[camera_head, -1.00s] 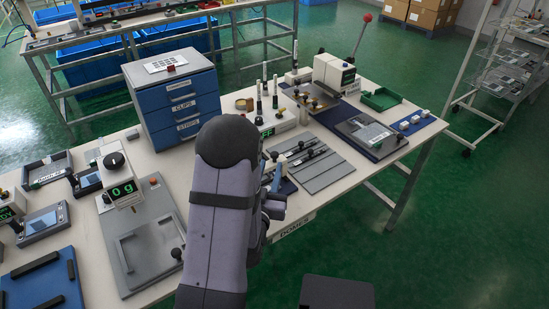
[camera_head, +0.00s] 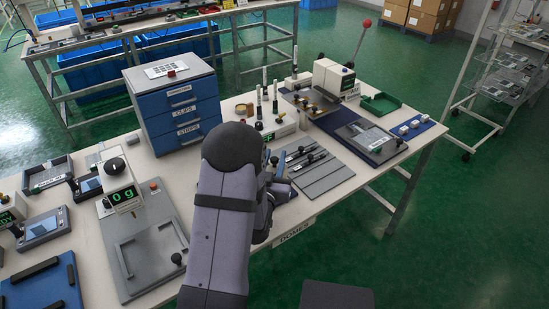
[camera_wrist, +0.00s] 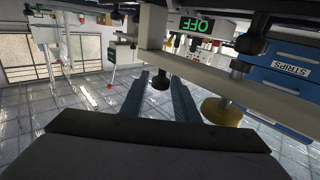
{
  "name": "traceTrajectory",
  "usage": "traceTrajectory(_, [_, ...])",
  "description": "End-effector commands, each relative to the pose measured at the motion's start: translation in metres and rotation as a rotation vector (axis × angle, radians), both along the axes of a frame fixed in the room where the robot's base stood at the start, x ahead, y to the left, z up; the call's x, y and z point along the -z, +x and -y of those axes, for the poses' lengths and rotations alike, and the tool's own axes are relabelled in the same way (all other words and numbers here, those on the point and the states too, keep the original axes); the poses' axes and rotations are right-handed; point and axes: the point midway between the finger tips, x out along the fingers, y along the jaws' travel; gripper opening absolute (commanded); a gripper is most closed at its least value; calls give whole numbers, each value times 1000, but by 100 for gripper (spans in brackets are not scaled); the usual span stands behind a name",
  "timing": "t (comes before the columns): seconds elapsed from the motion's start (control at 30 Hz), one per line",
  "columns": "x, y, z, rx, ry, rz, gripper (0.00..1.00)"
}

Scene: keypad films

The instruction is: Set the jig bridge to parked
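In the wrist view, a pale beam (camera_wrist: 215,82), which looks like the jig bridge, crosses at a slant. A dark round knob (camera_wrist: 160,81) shows near it, in line with the gap between my fingertips. My gripper (camera_wrist: 159,88) has two blue-grey fingers standing apart; I see no contact with the knob. In the head view, my arm covers most of the jig and bridge. Only part of my gripper (camera_head: 278,187) shows past the arm, at the front edge of the bench. I cannot tell the bridge's setting.
A display reading OFF (camera_wrist: 190,24) appears inverted behind the beam. A brass-coloured disc (camera_wrist: 222,111) is right of my fingers. In the head view, grey slotted plates (camera_head: 325,178) with black knobs lie right of my arm. A blue drawer cabinet (camera_head: 175,105) stands behind it.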

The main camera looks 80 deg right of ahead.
Motion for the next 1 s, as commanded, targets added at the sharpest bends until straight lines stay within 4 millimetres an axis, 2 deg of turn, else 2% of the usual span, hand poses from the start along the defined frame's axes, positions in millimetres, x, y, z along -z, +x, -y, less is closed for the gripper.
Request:
traceTrajectory(0.13, [0, 0, 0, 0, 0, 0, 28])
traceTrajectory(0.23, [0, 0, 0, 0, 0, 0, 4])
traceTrajectory(0.27, [0, 0, 0, 0, 0, 0, 0])
traceTrajectory(0.43, [1, 2, 2, -1, -1, 0, 0])
traceTrajectory(0.7, [1, 27, 26, -1, -2, 1, 0])
traceTrajectory(0.97, [0, 27, 27, 1, 1, 1, 0])
traceTrajectory(1.0, [0, 27, 27, 1, 1, 0, 27])
